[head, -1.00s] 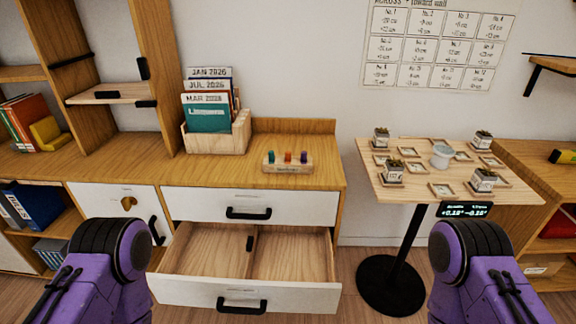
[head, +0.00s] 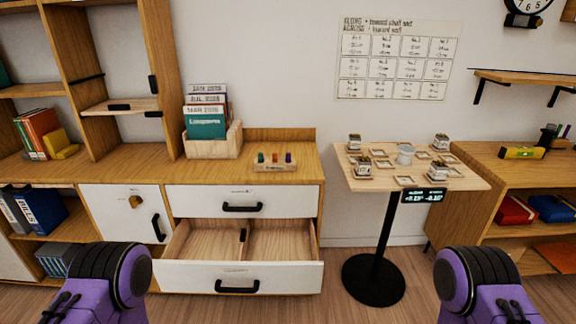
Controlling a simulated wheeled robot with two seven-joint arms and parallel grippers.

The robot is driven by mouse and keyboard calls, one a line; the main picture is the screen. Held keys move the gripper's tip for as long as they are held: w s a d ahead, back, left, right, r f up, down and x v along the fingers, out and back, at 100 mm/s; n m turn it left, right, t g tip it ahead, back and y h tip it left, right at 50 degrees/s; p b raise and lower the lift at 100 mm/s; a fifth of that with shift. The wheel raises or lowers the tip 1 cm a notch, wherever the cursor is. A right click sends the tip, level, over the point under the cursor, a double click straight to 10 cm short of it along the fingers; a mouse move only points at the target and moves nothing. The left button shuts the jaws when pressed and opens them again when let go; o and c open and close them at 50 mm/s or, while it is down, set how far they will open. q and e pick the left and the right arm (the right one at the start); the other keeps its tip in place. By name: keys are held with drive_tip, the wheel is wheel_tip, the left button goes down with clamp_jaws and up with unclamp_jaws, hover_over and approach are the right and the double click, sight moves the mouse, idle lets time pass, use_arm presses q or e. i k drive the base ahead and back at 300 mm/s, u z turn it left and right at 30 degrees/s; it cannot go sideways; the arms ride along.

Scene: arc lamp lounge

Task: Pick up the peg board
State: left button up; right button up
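The peg board (head: 275,166) is a small wooden block with teal, orange and purple pegs standing in it. It sits on the wooden cabinet top (head: 221,172), right of the file box and above the drawers. Only purple and black links of my two arms show, at the bottom left and bottom right of the head view. Neither gripper is in view, and both visible arm parts are well short of the peg board.
A lower drawer (head: 238,276) stands pulled out, empty where visible. A wooden file box (head: 214,148) stands left of the peg board. A small pedestal table (head: 385,180) with several little pots stands to the right. A shelf unit (head: 165,80) rises at left.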

sight(268, 164)
drive_tip(key=z, duration=0.3)
drive_tip(key=i, duration=1.5)
drive_tip(key=u, duration=0.75)
